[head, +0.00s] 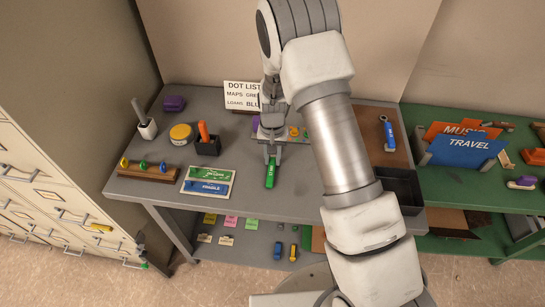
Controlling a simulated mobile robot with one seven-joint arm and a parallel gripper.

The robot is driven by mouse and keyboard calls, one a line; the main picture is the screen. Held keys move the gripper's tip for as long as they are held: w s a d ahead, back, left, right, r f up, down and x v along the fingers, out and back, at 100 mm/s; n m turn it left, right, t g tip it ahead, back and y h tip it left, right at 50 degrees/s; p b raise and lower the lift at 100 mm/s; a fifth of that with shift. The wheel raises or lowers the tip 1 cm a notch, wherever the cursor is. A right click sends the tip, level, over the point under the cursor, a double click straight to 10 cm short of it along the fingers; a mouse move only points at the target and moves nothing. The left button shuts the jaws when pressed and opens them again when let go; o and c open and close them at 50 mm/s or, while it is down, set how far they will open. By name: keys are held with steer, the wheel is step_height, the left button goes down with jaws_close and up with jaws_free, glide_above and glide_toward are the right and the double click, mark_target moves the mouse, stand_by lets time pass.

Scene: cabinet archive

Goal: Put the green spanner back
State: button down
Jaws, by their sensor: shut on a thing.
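The green spanner (270,174) is in my gripper (272,155), near the middle of the grey table. Its green handle points toward the table's front edge, and its far end is hidden by the fingers. I cannot tell whether it touches the tabletop. A blue spanner (389,135) lies on a brown board (377,152) at the table's right side. My arm covers the part of the table between the gripper and this board.
A white sign (241,95) stands at the back. A card with green and blue strips (207,183), a wooden rack (148,172), a black pen holder (208,147) and a yellow tin (181,134) are to the left. A black tray (402,190) sits at front right.

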steer(key=shift+c, duration=0.6)
jaws_free()
steer(key=shift+r, duration=0.1)
steer(key=shift+r+p, duration=1.6)
steer(key=shift+r, duration=1.3)
steer(key=shift+r, duration=0.1)
